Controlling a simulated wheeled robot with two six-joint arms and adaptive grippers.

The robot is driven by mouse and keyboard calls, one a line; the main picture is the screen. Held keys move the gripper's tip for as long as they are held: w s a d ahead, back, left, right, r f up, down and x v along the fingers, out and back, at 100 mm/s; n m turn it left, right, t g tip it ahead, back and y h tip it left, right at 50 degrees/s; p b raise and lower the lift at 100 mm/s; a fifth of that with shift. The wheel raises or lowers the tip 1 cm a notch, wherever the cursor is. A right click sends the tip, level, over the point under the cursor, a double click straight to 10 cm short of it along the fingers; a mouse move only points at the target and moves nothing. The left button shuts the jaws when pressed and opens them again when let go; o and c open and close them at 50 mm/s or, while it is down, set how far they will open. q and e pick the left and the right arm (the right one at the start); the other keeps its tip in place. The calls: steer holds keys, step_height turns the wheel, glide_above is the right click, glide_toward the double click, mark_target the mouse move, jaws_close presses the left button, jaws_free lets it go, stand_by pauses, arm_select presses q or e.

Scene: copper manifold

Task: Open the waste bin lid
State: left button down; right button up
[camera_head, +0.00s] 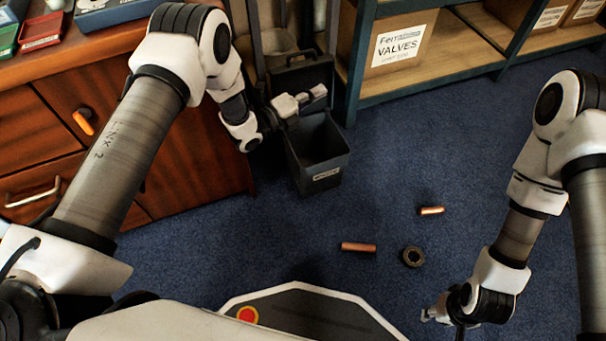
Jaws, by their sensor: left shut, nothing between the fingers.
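The dark grey waste bin (315,178) stands on the blue carpet beside the wooden cabinet, with a pale label on its front. Its mouth is uncovered and I see into its dark interior. The lid (292,76) stands raised at the back of the bin. My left gripper (318,92) is shut with nothing in it, over the back of the bin's mouth and in front of the lid. I cannot tell whether it touches the lid. My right gripper (428,315) is low at the bottom right, away from the bin; its fingers are too small to read.
Two copper pipe pieces (358,247) (431,210) and a dark ring (412,257) lie on the carpet. The wooden cabinet (190,160) is left of the bin. Shelving (440,90) with a valves box (398,45) stands behind right. The carpet at right is otherwise clear.

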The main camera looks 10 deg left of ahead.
arm_select(q)
steer(key=s+d+f+m+h+b, duration=0.1)
steer(key=s+d+f+m+b, duration=0.2)
steer(key=f+b, duration=0.25)
steer(key=s+d+f+m+h+b, duration=0.1)
steer(key=s+d+f+m+b, duration=0.1)
steer(key=s+f+m+b, duration=0.3)
steer(key=s+a+f+n+p, duration=0.1)
steer(key=s+a+f+p, duration=0.3)
steer(key=s+p, duration=0.3)
steer(key=shift+s+a+p, duration=0.2)
steer(key=shift+s+p, duration=0.1)
steer(key=shift+p, duration=0.3)
